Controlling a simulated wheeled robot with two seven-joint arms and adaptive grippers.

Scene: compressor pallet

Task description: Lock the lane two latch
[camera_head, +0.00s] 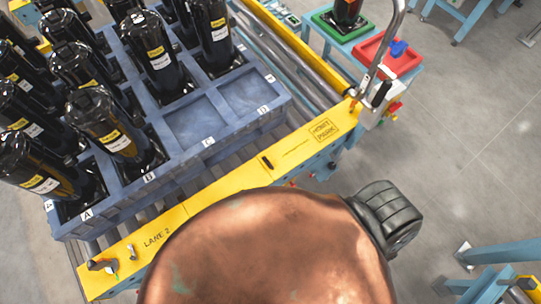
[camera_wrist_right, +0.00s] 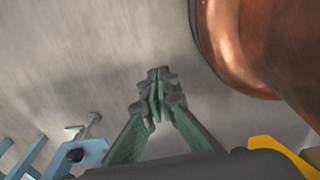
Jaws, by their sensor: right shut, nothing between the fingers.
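The yellow lane two rail (camera_head: 205,200) runs diagonally across the head view, with "LANE 2" printed near its lower left end. A small dark latch handle (camera_head: 101,265) lies on that end, with tiny green and red marks beside it. A small grey piece (camera_head: 131,252) stands just right of it. I cannot tell the latch's exact position. My right gripper (camera_wrist_right: 158,86) shows only in the right wrist view, with its green fingers together and empty over grey floor, away from the latch. My left gripper is not in view.
A blue-grey crate (camera_head: 222,141) with several black compressors sits on rollers behind the rail. A red tray (camera_head: 388,57) and green tray (camera_head: 343,27) stand beyond. The bottom middle is blocked from view.

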